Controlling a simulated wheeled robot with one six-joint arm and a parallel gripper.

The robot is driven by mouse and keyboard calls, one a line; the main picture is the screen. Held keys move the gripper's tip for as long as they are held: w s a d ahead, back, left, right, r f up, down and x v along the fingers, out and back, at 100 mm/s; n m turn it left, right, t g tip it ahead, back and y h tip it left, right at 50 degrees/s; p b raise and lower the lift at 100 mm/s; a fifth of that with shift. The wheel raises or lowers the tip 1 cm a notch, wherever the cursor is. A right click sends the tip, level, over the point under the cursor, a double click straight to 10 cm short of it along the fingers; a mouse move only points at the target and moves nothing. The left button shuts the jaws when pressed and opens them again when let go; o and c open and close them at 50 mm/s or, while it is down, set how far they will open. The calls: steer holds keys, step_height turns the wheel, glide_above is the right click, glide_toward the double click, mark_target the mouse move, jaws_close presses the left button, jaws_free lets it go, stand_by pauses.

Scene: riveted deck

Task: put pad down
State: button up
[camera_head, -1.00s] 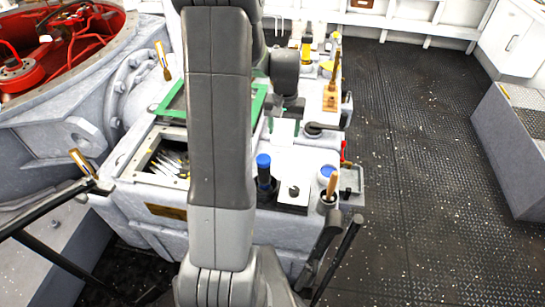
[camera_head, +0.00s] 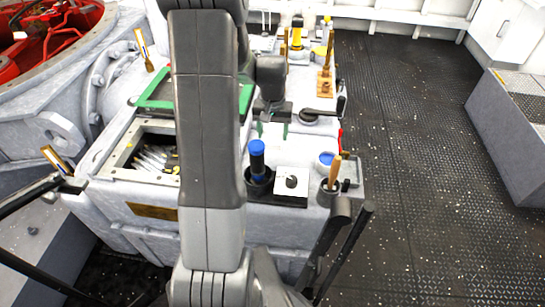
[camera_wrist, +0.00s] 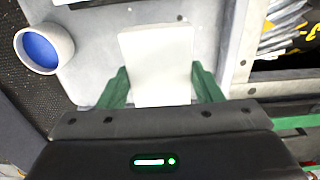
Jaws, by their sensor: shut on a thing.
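The pad is a plain white rectangular block (camera_wrist: 155,62) between the two green fingers in the wrist view. My gripper (camera_wrist: 155,88) is shut on its near end, and its other end sticks out ahead of the fingers. In the head view my gripper (camera_head: 272,130) points down over the pale bench top (camera_head: 300,143), behind the black tray. The pad is hard to tell from the pale top there. Whether it touches the top I cannot tell.
A black tray (camera_head: 278,199) holds a blue-topped handle (camera_head: 257,160) and a white block with a black knob (camera_head: 291,183). A blue-lined cup (camera_wrist: 42,48) stands beside the pad. A recess with metal pieces (camera_head: 155,158) lies left. A wooden-handled tool (camera_head: 334,172) stands at right.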

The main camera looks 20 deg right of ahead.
mark_target(273, 133)
step_height(273, 133, down, 8)
steer(key=shift+f, duration=0.15)
stand_by(0.3)
steer(key=shift+f, duration=0.25)
steer(key=o, duration=1)
steer(key=shift+r, duration=0.1)
steer(key=shift+o, duration=0.2)
step_height(273, 133, up, 12)
steer(key=shift+r, duration=0.2)
steer(key=shift+f, duration=0.1)
steer(key=shift+f, duration=4.3)
